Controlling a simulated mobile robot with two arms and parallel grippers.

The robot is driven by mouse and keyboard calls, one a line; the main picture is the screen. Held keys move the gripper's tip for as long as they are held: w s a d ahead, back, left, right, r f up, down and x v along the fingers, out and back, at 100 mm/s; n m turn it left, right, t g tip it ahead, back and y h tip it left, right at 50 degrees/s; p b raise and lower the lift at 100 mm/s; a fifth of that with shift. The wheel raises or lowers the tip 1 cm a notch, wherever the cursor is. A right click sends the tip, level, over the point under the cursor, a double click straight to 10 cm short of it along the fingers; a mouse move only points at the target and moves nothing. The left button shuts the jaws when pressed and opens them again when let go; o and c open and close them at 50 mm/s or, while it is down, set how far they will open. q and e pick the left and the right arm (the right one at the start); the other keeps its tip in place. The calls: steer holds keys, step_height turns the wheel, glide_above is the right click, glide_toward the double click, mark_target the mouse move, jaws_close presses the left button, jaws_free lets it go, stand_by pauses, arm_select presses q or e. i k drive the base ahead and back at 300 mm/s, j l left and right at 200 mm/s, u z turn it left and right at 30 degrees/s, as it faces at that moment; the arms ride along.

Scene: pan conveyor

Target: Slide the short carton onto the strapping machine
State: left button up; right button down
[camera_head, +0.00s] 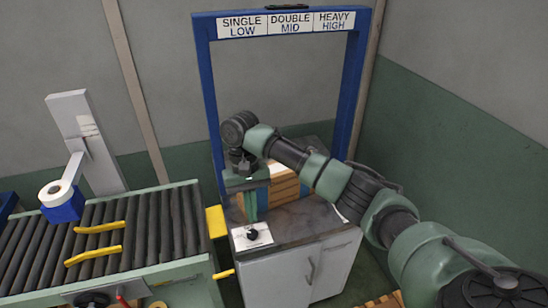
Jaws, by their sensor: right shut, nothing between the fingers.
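The short carton (286,184) is a brown box with dark lines across its side. It is on the dark top of the strapping machine (300,222), under the blue arch (209,100). My right gripper (251,216) reaches in from the right and points down. It is shut and empty, in front of the carton's left part, which it hides. I cannot tell whether it touches the carton. My left gripper is not in view.
A roller conveyor (150,228) with yellow guides (95,256) stands at the left. A white plate with a black knob (252,234) is at the machine's front left. Labels (290,22) top the arch.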

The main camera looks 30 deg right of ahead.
mark_target(285, 187)
steer(key=i+l, duration=0.95)
steer(key=l, duration=0.15)
